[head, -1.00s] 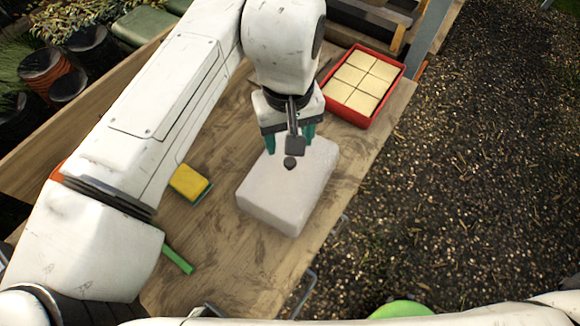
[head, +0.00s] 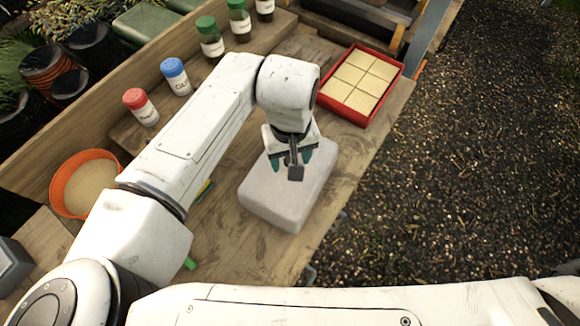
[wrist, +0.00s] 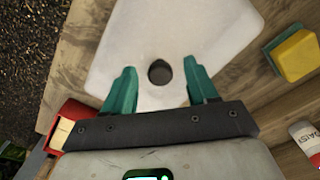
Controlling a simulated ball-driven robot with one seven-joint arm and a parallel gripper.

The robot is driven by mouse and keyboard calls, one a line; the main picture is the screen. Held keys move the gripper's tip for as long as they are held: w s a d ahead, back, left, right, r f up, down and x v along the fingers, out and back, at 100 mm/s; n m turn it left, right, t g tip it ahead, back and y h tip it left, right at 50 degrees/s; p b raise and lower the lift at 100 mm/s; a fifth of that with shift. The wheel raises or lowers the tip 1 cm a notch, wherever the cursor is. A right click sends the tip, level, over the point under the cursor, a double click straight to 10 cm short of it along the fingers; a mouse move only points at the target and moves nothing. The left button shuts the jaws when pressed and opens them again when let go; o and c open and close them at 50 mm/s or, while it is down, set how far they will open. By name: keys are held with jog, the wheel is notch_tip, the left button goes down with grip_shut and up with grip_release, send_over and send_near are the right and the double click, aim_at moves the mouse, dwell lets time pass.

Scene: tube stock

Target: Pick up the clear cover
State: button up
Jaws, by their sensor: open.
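The clear cover (head: 283,197) is a translucent whitish box shape lying on the wooden bench. In the wrist view the cover (wrist: 170,40) fills the upper middle, with a round dark knob (wrist: 159,72) on its top. I cannot tell the exact height of the fingertips above the cover.
A red tray (head: 395,87) of pale square blocks stands behind the cover. A yellow sponge (wrist: 297,54) lies beside it. Several capped tubes, one blue-capped (head: 175,76), line the back shelf. An orange bowl (head: 58,190) is at left. The bench's right edge is close to the cover.

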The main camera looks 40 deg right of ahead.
grip_shut()
dwell(0.3)
dwell(0.4)
